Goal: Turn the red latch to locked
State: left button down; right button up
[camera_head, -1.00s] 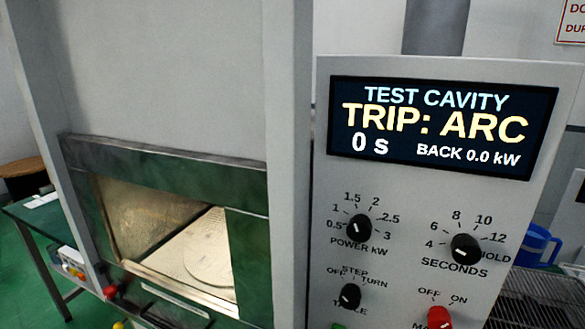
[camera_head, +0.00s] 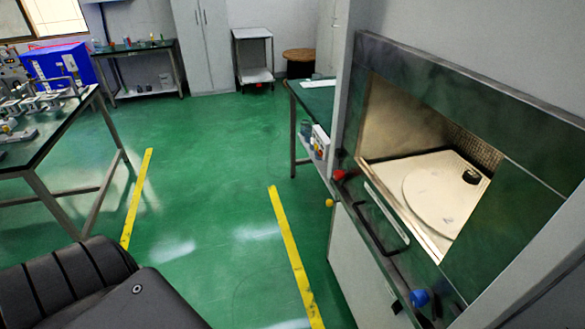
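A red knob (camera_head: 339,174), which looks like the red latch, sits at the left lower corner of the test cavity's front frame. It is small in the picture, and I cannot tell which way it is turned. The cavity (camera_head: 428,150) shows its lit inside, with a round plate (camera_head: 433,194) on the floor and a small dark piece (camera_head: 471,177) at the back right. A dark bar handle (camera_head: 385,222) runs along the front below the opening. Neither of my grippers shows in this view.
A yellow knob (camera_head: 329,203) and a blue knob (camera_head: 420,298) are also on the cavity front. A green-topped bench (camera_head: 313,97) stands behind it. Yellow floor lines (camera_head: 290,243) mark open green floor to the left. A workbench (camera_head: 52,135) with parts stands at far left.

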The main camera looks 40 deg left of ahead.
aim_at(341, 176)
jog(key=u, duration=1.35)
jog(key=k, duration=0.6)
jog(key=u, duration=0.6)
jog(key=i, duration=0.8)
jog(key=z, duration=1.1)
jog(key=i, duration=0.65)
jog(key=z, duration=0.75)
